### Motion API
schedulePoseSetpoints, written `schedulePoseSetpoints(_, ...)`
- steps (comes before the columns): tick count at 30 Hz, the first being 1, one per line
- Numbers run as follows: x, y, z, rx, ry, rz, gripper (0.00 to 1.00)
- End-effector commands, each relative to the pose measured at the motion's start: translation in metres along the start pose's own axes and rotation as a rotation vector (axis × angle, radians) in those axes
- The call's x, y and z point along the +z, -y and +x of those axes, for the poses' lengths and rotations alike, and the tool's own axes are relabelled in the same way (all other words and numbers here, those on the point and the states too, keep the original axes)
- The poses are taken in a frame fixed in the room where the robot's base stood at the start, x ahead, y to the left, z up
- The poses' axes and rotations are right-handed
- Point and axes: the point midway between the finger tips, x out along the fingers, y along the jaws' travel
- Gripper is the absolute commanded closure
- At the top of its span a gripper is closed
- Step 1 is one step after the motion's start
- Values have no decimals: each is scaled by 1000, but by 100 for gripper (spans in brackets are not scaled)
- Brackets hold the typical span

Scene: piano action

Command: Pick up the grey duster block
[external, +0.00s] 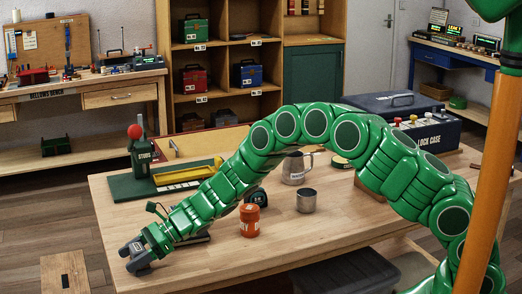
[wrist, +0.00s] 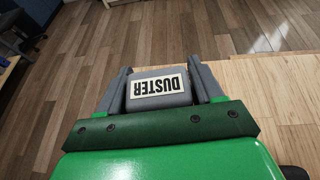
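The grey duster block (wrist: 157,103), with a white label reading "DUSTER", sits between the two grey fingers of my gripper (wrist: 160,82) in the wrist view. Both fingers appear to press against its sides, so my gripper looks shut on it. In the external view my gripper (external: 138,254) is low at the left edge of the wooden workbench (external: 215,268), with a small grey block (external: 143,268) at its fingertips. Whether the block touches the bench top is hard to tell. In the wrist view, floor shows beyond the block.
An orange canister (external: 250,221), a metal cup (external: 306,201) and a metal jug (external: 296,168) stand under and beside my arm. A green stand (external: 142,160) and a yellow tray (external: 188,177) are behind it. The bench's front is clear.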

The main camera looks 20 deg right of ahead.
Motion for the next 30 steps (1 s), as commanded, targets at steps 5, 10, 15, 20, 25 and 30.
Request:
schedulePoseSetpoints(5, 0, 0, 0, 0, 0, 0, 62)
schedulePoseSetpoints(10, 0, 0, 0, 0, 0, 0, 73)
schedulePoseSetpoints(15, 1, 0, -1, 0, 0, 0, 73)
schedulePoseSetpoints(20, 10, 0, -4, -1, 1, -1, 73)
schedulePoseSetpoints(25, 31, 0, -13, 0, 0, -2, 73)
schedulePoseSetpoints(30, 42, -12, -29, 0, 1, 2, 73)
